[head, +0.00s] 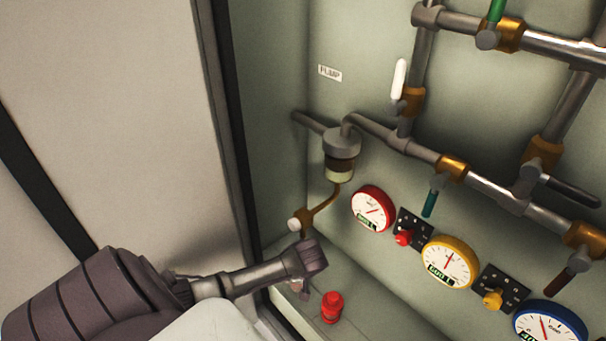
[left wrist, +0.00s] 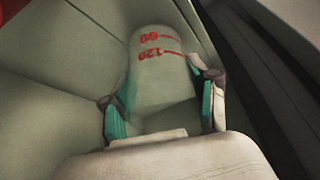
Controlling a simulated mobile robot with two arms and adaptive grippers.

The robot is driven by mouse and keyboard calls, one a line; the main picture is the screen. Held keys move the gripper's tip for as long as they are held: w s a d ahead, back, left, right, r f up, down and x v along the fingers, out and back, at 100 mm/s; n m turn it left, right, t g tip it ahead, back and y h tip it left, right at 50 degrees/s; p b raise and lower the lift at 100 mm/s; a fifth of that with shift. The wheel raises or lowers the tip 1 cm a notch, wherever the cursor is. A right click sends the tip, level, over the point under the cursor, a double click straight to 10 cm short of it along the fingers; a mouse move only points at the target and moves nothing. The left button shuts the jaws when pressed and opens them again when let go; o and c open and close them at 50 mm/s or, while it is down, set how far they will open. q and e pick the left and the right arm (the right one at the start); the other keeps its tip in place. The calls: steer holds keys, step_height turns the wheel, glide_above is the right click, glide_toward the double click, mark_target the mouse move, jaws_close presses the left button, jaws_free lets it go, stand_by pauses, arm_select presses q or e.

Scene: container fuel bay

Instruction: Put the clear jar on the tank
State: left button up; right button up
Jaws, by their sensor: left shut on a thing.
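The clear jar (left wrist: 158,75) shows in the left wrist view, with red measuring marks that include 60 and 120. My left gripper (left wrist: 160,92) is shut on the jar, one teal-lined finger on each side. In the head view my left arm reaches in from the lower left to just above the ledge at the foot of the pipe wall. The jar cannot be made out there. Nothing in view can be clearly identified as the tank. My right gripper is not in view.
A red capped fitting (head: 332,307) stands on the ledge close to my left wrist. Red (head: 373,209), yellow (head: 447,263) and blue (head: 549,329) gauges line the wall below the pipes.

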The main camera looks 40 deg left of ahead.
arm_select(q)
steer(key=w, duration=0.1)
steer(key=w+a, duration=0.1)
steer(key=w, duration=0.1)
steer(key=shift+f+b, duration=0.35)
steer(key=shift+f, duration=0.2)
steer(key=shift+s+f, duration=0.1)
steer(key=shift+f, duration=0.05)
steer(key=shift+f, duration=0.15)
steer(key=o, duration=1.1)
steer(key=shift+o, duration=0.2)
